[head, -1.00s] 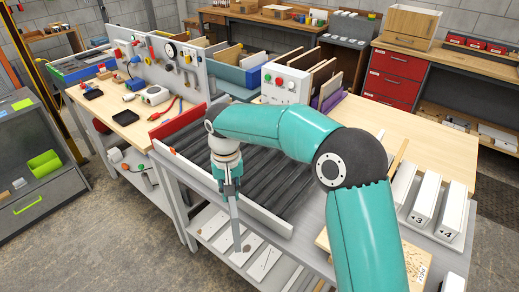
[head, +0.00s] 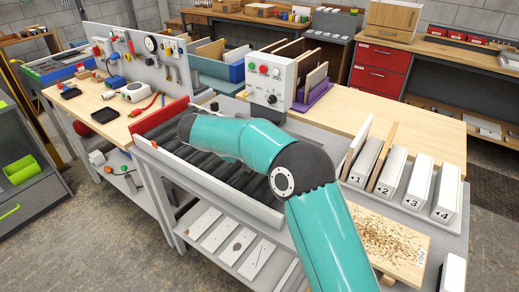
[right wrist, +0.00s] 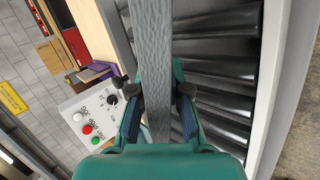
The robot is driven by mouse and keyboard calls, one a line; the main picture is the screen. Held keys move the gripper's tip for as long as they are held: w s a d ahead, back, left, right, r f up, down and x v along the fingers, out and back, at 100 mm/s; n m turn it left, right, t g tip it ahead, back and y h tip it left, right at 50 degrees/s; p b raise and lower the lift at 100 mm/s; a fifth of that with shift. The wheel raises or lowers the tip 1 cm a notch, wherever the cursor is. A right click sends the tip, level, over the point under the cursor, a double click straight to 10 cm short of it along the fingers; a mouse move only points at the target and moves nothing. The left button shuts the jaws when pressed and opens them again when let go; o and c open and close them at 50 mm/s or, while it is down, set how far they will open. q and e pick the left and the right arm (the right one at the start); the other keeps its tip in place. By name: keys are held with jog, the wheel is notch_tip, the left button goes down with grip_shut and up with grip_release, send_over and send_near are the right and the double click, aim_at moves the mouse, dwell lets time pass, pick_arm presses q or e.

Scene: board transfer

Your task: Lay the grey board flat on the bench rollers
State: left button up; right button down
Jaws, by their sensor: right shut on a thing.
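The grey board (right wrist: 150,40) shows in the right wrist view as a long, narrow grey strip, seen nearly edge-on. My right gripper (right wrist: 160,95) is shut on it, one finger on each side. The dark bench rollers (right wrist: 215,65) lie beside and beyond the board in that view; I cannot tell whether it touches them. In the head view the rollers (head: 243,176) sit between a red back wall (head: 160,117) and a white front wall (head: 205,178). My teal right arm reaches over them and hides its gripper and the board. My left gripper is not in view.
A control box (head: 268,80) with buttons stands behind the rollers. Numbered white blocks (head: 422,185), with upright boards beside them, and a speckled board (head: 395,240) are to the right. Tools and a gauge panel (head: 135,50) are at the left. Flat plates lie on the lower shelf (head: 255,255).

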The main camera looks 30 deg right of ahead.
jog(key=w+d+n+t+h+b, duration=0.1)
jog(key=w+d+t+h+b, duration=0.1)
jog(key=b, duration=0.1)
jog(key=w+d+f+n+t+h+b, duration=0.1)
jog(key=w+d+t+h+b, duration=0.1)
jog(key=h+b, duration=0.1)
jog(key=shift+w+d+n, duration=0.25)
jog(key=shift+w+n, duration=0.15)
jog(key=shift+w+r+n+t+h+b, duration=0.35)
jog(key=shift+w+t+b, duration=0.25)
jog(key=shift+t, duration=0.2)
jog(key=shift+f+b, duration=1.05)
jog(key=shift+f, duration=2.45)
jog(key=shift+f+b, duration=0.25)
jog(key=shift+b, duration=0.2)
jog(key=c, duration=1.1)
grip_release()
jog(key=shift+o, duration=0.2)
jog(key=shift+s, duration=0.1)
